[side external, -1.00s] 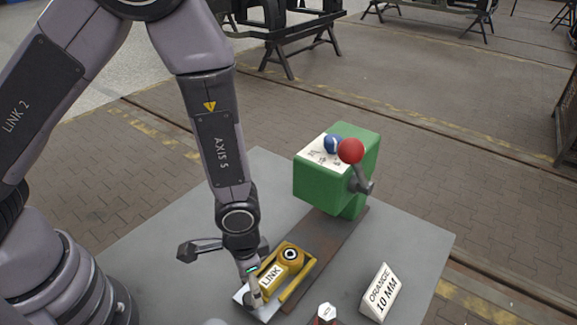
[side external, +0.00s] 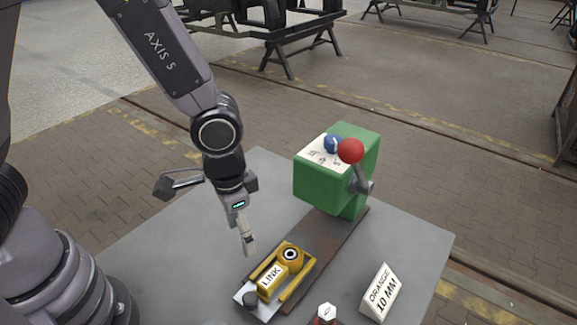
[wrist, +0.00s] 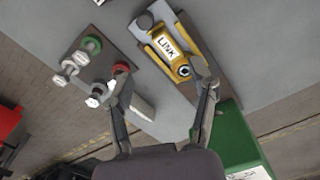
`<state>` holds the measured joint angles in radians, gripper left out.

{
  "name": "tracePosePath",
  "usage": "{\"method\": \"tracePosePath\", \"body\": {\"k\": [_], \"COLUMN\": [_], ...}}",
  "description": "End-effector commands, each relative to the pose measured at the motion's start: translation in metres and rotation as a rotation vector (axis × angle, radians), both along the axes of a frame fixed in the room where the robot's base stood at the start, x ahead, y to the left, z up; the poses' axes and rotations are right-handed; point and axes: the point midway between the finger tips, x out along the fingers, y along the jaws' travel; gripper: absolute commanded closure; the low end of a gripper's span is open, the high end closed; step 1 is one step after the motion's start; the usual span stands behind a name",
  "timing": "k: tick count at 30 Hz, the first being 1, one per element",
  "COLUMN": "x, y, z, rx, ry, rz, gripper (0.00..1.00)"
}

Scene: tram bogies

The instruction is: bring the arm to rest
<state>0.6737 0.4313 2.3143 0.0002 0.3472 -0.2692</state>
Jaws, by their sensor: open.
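My gripper (side external: 246,243) is raised above the grey table and points down, with nothing between its fingers. It also shows in the wrist view (wrist: 165,88), where its two fingers stand wide apart. A yellow part labelled LINK (side external: 271,276) lies in a yellow-sided holder below and to the right of the fingertips, apart from them. It also shows in the wrist view (wrist: 168,45). A dark round knob (side external: 250,298) sits at the near end of the holder's metal plate.
A green box (side external: 320,185) with a red ball lever (side external: 351,151) and a blue knob (side external: 333,144) stands behind the holder. A sign reading ORANGE 10 MM (side external: 381,292) stands at right. Several bolt-like pieces (wrist: 75,62) show in the wrist view. The left table area is clear.

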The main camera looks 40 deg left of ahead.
Motion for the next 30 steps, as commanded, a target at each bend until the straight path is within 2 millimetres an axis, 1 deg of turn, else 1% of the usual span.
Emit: {"method": "tracePosePath", "body": {"k": [1,2,3,5,6,7,9,11,12,15,18,21,25,30], "x": [0.008,0.011,0.013,0.014,0.012,0.009,0.000,-0.012,-0.022,-0.048,-0.072,-0.089,-0.100,-0.102], "y": [0.013,0.022,0.036,0.058,0.073,0.084,0.110,0.131,0.144,0.170,0.187,0.197,0.202,0.202], "z": [0.025,0.039,0.058,0.087,0.104,0.117,0.144,0.164,0.176,0.198,0.211,0.218,0.220,0.221], "rx": [-0.023,-0.033,-0.047,-0.064,-0.073,-0.080,-0.091,-0.096,-0.098,-0.097,-0.091,-0.084,-0.078,-0.076], "ry": [-0.032,-0.048,-0.072,-0.110,-0.136,-0.155,-0.202,-0.242,-0.270,-0.335,-0.386,-0.420,-0.439,-0.440], "rz": [0.033,0.050,0.076,0.114,0.139,0.157,0.200,0.237,0.262,0.316,0.358,0.386,0.401,0.402], "gripper": [0.42,0.42,0.42,0.42,0.42,0.42,0.42,0.42,0.42,0.42,0.42,0.42,0.42,0.42]}}
